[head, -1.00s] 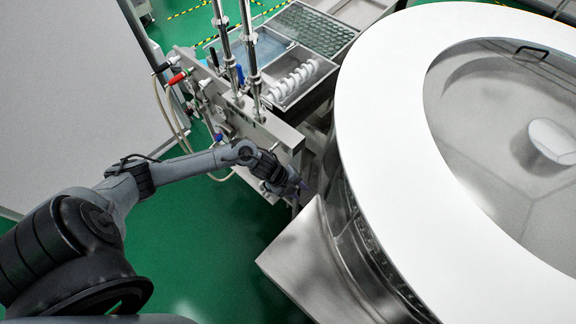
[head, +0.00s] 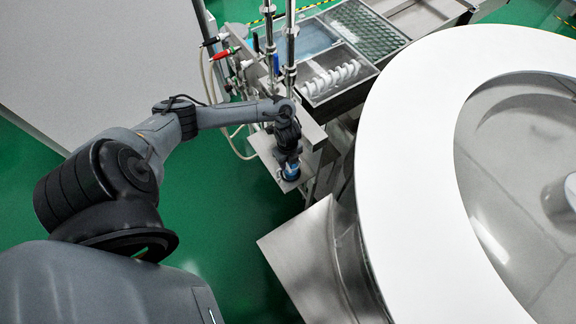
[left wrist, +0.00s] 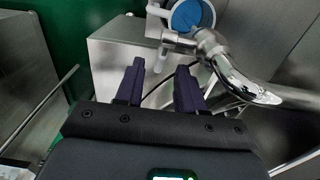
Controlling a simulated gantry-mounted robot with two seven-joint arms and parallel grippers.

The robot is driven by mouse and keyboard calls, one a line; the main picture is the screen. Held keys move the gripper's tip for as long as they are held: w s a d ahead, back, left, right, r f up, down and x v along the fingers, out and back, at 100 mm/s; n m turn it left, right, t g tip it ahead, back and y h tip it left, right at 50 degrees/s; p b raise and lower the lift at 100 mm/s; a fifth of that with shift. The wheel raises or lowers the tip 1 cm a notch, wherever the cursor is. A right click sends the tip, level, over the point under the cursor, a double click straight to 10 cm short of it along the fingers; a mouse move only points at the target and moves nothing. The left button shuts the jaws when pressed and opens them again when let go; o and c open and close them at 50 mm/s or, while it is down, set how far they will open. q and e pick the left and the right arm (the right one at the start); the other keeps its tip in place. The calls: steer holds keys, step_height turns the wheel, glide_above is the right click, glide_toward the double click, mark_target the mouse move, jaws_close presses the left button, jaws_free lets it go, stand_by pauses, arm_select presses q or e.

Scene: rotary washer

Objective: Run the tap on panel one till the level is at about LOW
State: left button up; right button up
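In the left wrist view, a chrome tap (left wrist: 240,82) with a curved spout stands just beyond my left gripper (left wrist: 160,82). The two dark purple fingers are apart, with nothing visibly held between them. A round blue-faced part (left wrist: 190,14) with a pale rim sits above the tap, cut by the top edge. In the head view, my left gripper is pointed down beside the metal stand, by a small blue round part (head: 291,172); its fingers are hard to make out there. Panel one and a LOW mark cannot be read. My right gripper is not in view.
A large white-rimmed round washer (head: 400,150) fills the right side. A metal chute (head: 310,255) juts out below my left gripper. Trays (head: 335,75), upright pipes and red and blue handled valves stand behind it. Green floor is open at lower middle.

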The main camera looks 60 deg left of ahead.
mark_target(288, 166)
arm_select(q)
steer(key=shift+f, duration=1.9)
jaws_close()
